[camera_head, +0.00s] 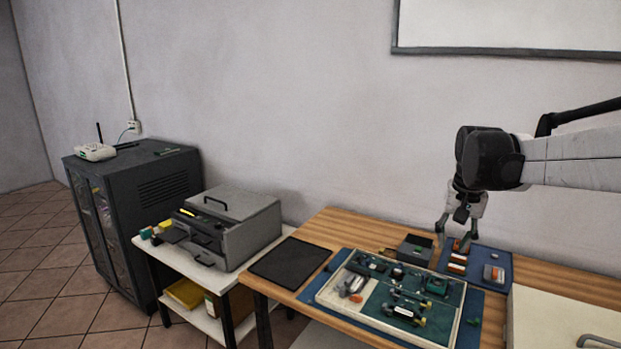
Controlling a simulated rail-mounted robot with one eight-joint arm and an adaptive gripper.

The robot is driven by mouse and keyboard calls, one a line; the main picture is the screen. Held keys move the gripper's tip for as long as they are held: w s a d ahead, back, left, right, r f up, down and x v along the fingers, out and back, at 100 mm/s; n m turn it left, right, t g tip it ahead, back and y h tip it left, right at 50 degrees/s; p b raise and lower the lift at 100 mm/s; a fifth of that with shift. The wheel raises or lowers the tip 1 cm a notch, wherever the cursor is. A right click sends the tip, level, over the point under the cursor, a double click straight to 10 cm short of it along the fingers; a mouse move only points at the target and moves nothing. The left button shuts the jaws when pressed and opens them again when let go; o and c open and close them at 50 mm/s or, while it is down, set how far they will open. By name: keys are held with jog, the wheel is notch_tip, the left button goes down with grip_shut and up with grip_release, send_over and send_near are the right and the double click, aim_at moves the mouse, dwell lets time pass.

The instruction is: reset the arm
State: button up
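My arm reaches in from the right edge, and my gripper (455,236) points down over a blue mat (487,256) at the back right of the wooden table (330,228). Its two fingers look spread apart. Small orange and white pieces (457,260) lie on the mat just below the fingertips. I cannot tell whether the fingers touch them. A grey and red piece (493,274) lies on the mat to the right of the gripper.
A shallow tray (327,291) of parts stands in front, with a dark box (413,249) behind it. A black mat (290,262) lies at left. A white panel with a handle (560,318) is at front right. A grey machine (238,222) stands on a side table.

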jog(key=s+a+r+n+t, duration=0.2)
jog(key=s+a, duration=0.6)
jog(key=s, duration=0.5)
jog(key=s+a+f+n+t, duration=0.1)
jog(key=s+a+f, duration=0.1)
jog(key=s, duration=0.4)
jog(key=s+a+f+n+t, duration=0.1)
jog(key=s+a+f+t, duration=0.1)
jog(key=s, duration=0.5)
notch_tip(320, 180, down, 3)
jog(key=shift+s+a+r, duration=0.2)
jog(key=shift+s+a, duration=0.05)
jog(key=shift+a, duration=0.25)
